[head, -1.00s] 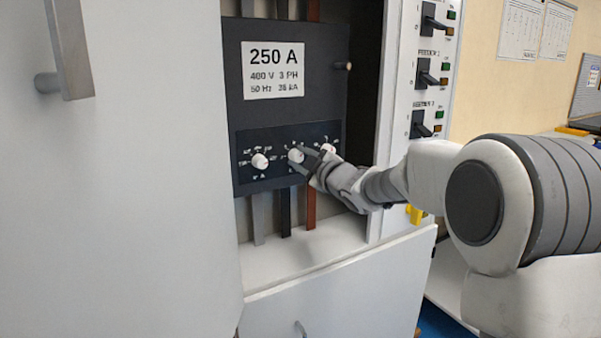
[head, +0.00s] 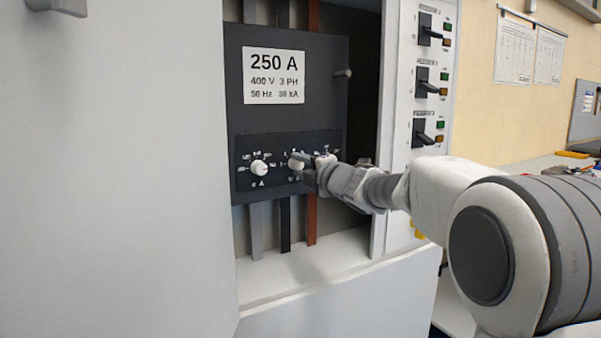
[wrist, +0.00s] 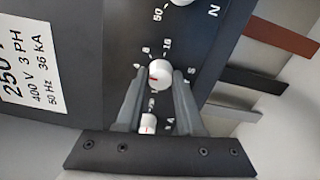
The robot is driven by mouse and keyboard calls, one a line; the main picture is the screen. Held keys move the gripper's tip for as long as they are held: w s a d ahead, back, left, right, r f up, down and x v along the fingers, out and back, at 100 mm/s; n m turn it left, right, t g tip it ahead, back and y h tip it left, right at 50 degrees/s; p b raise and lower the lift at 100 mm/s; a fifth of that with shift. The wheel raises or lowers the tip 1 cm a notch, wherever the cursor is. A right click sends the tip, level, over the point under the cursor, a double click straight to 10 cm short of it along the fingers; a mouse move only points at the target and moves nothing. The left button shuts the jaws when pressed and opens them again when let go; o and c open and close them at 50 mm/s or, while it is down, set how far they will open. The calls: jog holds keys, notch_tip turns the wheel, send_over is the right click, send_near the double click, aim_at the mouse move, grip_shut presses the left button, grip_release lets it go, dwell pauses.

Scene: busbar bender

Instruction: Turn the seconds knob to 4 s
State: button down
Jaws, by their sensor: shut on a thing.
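A dark panel (head: 240,95) carries a row of white knobs. The middle knob, the seconds knob (wrist: 160,74), sits between my gripper's two fingertips; it also shows partly in the head view (head: 294,163). My gripper (head: 303,168) reaches it from the right and is shut on it, and the fingers show in the wrist view (wrist: 159,76). A red mark shows on the knob, toward the left in the wrist view. Figures 8 and 16 are printed around it; the exact setting is too small to read surely. My gripper hides part of the dial in the head view.
The left knob, marked A (head: 260,168), and the N knob (wrist: 182,2) flank the seconds knob closely. A peg (head: 343,74) sticks out at upper right. Feeder switches (head: 424,85) stand on the right-hand cabinet face. A grey cabinet door (head: 120,180) fills the left.

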jog(key=shift+n, duration=0.3)
jog(key=c, duration=0.5)
grip_release()
jog(key=shift+s, duration=0.1)
jog(key=shift+p+v, duration=1.1)
jog(key=shift+v, duration=7.55)
